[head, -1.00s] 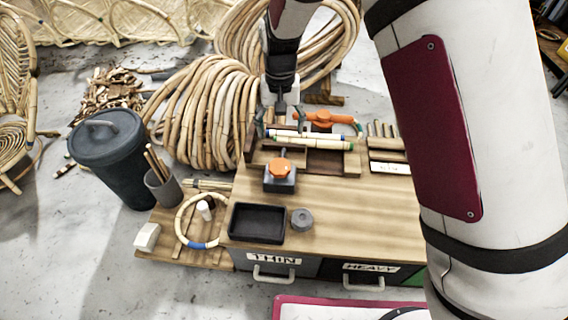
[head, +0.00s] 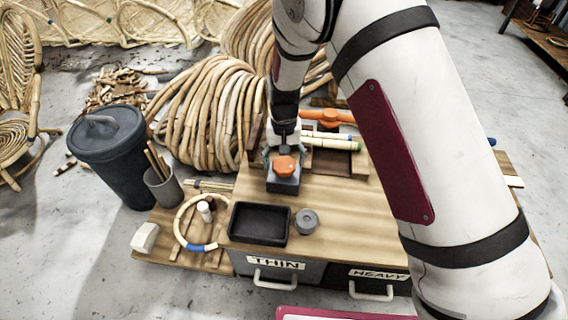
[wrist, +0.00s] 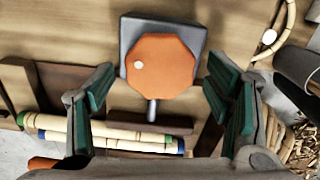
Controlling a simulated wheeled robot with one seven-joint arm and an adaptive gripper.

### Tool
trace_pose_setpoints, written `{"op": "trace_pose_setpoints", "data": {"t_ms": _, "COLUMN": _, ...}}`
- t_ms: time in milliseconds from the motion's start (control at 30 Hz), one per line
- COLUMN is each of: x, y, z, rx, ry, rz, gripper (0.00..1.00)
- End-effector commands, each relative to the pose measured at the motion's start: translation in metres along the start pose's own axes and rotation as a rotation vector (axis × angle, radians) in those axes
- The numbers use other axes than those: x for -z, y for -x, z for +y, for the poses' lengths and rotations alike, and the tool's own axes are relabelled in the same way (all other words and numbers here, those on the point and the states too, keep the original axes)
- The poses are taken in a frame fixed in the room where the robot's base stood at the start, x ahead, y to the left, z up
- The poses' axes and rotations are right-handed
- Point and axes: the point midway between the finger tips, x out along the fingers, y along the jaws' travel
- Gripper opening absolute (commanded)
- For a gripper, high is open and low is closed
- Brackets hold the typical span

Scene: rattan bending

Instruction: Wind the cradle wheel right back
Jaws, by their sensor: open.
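An orange eight-sided wheel (head: 285,165) with a pale dot sits on a grey block (head: 283,186) on the wooden bench. In the wrist view the orange wheel (wrist: 160,68) is in the middle, its dot left of centre, and a short grey rod sticks out of the block (wrist: 194,36) toward my gripper. My gripper (head: 283,152) is just behind and above the wheel. Its green-padded fingers (wrist: 165,80) are spread wide, one on each side of the wheel, with nothing between them touching it. I cannot tell the exact height gap.
Pale canes with coloured ends (head: 333,144) lie in the wooden cradle behind the wheel, near another orange fitting (head: 327,117). A black tray (head: 261,224) and a grey round piece (head: 306,221) stand in front. A bin (head: 108,155) and rattan coils (head: 205,115) are left.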

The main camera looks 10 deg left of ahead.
Motion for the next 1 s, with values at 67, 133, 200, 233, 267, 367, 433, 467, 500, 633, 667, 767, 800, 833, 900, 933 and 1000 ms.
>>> {"op": "trace_pose_setpoints", "data": {"t_ms": 67, "x": 0.0000, "y": -0.0050, "z": 0.0000, "rx": 0.000, "ry": 0.000, "rz": 0.000, "gripper": 0.72}}
{"op": "trace_pose_setpoints", "data": {"t_ms": 133, "x": 0.0001, "y": -0.0064, "z": 0.0000, "rx": 0.000, "ry": -0.001, "rz": 0.000, "gripper": 0.72}}
{"op": "trace_pose_setpoints", "data": {"t_ms": 200, "x": 0.0002, "y": -0.0067, "z": 0.0000, "rx": 0.000, "ry": -0.001, "rz": 0.000, "gripper": 0.72}}
{"op": "trace_pose_setpoints", "data": {"t_ms": 233, "x": 0.0002, "y": -0.0066, "z": 0.0000, "rx": 0.000, "ry": -0.001, "rz": 0.000, "gripper": 0.72}}
{"op": "trace_pose_setpoints", "data": {"t_ms": 267, "x": 0.0002, "y": -0.0065, "z": -0.0001, "rx": 0.000, "ry": -0.001, "rz": 0.001, "gripper": 0.72}}
{"op": "trace_pose_setpoints", "data": {"t_ms": 367, "x": 0.0002, "y": -0.0063, "z": -0.0001, "rx": 0.000, "ry": -0.001, "rz": 0.001, "gripper": 0.72}}
{"op": "trace_pose_setpoints", "data": {"t_ms": 433, "x": 0.0002, "y": -0.0062, "z": -0.0001, "rx": 0.000, "ry": -0.001, "rz": 0.000, "gripper": 0.61}}
{"op": "trace_pose_setpoints", "data": {"t_ms": 467, "x": 0.0002, "y": -0.0062, "z": -0.0001, "rx": 0.000, "ry": -0.001, "rz": 0.000, "gripper": 0.54}}
{"op": "trace_pose_setpoints", "data": {"t_ms": 500, "x": 0.0002, "y": -0.0062, "z": 0.0000, "rx": 0.000, "ry": -0.001, "rz": 0.001, "gripper": 0.45}}
{"op": "trace_pose_setpoints", "data": {"t_ms": 633, "x": 0.0002, "y": -0.0062, "z": 0.0000, "rx": 0.000, "ry": -0.001, "rz": 0.000, "gripper": 0.24}}
{"op": "trace_pose_setpoints", "data": {"t_ms": 667, "x": 0.0002, "y": -0.0062, "z": 0.0000, "rx": 0.000, "ry": -0.001, "rz": 0.000, "gripper": 0.24}}
{"op": "trace_pose_setpoints", "data": {"t_ms": 767, "x": 0.0001, "y": -0.0061, "z": 0.0000, "rx": 0.000, "ry": 0.001, "rz": 0.000, "gripper": 0.24}}
{"op": "trace_pose_setpoints", "data": {"t_ms": 800, "x": 0.0001, "y": -0.0061, "z": 0.0000, "rx": 0.000, "ry": 0.004, "rz": 0.000, "gripper": 0.24}}
{"op": "trace_pose_setpoints", "data": {"t_ms": 833, "x": 0.0001, "y": -0.0061, "z": 0.0001, "rx": 0.000, "ry": 0.007, "rz": 0.000, "gripper": 0.24}}
{"op": "trace_pose_setpoints", "data": {"t_ms": 900, "x": 0.0002, "y": -0.0059, "z": 0.0003, "rx": 0.000, "ry": 0.020, "rz": 0.000, "gripper": 0.24}}
{"op": "trace_pose_setpoints", "data": {"t_ms": 933, "x": 0.0003, "y": -0.0059, "z": 0.0004, "rx": 0.000, "ry": 0.028, "rz": 0.000, "gripper": 0.24}}
{"op": "trace_pose_setpoints", "data": {"t_ms": 1000, "x": 0.0004, "y": -0.0057, "z": 0.0006, "rx": 0.001, "ry": 0.052, "rz": 0.000, "gripper": 0.24}}
